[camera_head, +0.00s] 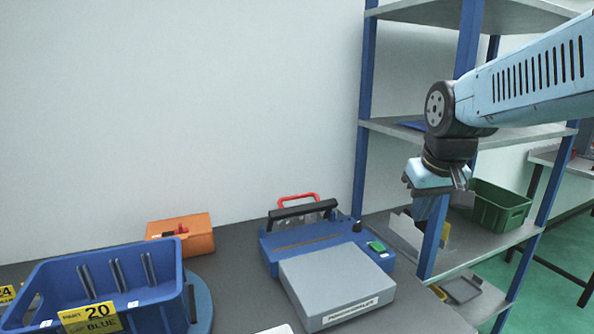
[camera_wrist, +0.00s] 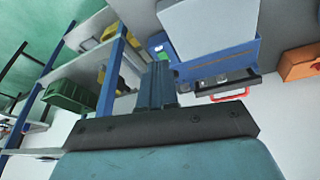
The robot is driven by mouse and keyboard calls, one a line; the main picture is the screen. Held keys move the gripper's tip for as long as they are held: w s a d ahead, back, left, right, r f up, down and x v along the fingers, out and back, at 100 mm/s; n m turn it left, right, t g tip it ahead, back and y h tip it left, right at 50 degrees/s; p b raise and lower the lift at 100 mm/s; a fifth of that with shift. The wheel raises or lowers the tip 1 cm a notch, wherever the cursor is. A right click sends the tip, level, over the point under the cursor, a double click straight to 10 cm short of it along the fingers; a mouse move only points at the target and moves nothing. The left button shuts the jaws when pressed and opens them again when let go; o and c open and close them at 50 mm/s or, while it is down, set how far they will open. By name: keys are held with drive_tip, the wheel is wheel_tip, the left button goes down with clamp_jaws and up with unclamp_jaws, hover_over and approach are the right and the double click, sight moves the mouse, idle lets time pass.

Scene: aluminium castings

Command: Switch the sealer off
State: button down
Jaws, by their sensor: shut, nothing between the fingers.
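The sealer (camera_head: 325,238) is a blue bench machine with a black bar and a red handle at its back. A bright green switch (camera_head: 377,246) sits at its right end, beside a small black knob (camera_head: 357,227). In the wrist view the sealer (camera_wrist: 222,62) appears upside down, with a green patch, likely the switch (camera_wrist: 160,49), near the fingertips. My gripper (camera_head: 432,222) is shut and empty, in the air to the right of the sealer and apart from it. Its closed fingers show in the wrist view (camera_wrist: 157,82). A grey box hides part of the sealer's front.
The grey lidded box (camera_head: 336,281) stands in front of the sealer. A blue crate (camera_head: 110,290) and an orange box (camera_head: 181,236) are to the left. A blue-post shelf rack (camera_head: 365,90) stands close behind my gripper, with a green bin (camera_head: 503,207).

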drive_tip(key=s+m+t, duration=0.1)
drive_tip(key=s, duration=0.7)
drive_tip(key=shift+s+r+t, duration=0.25)
drive_tip(key=shift+r+t, duration=0.05)
drive_tip(key=shift+r, duration=0.05)
drive_tip(key=m+g, duration=0.6)
drive_tip(key=m, duration=0.8)
hover_over(375, 243)
wheel_tip(375, 243, down, 7)
drive_tip(key=shift+f, duration=0.15)
drive_tip(key=shift+w, duration=0.1)
wheel_tip(375, 243, down, 14)
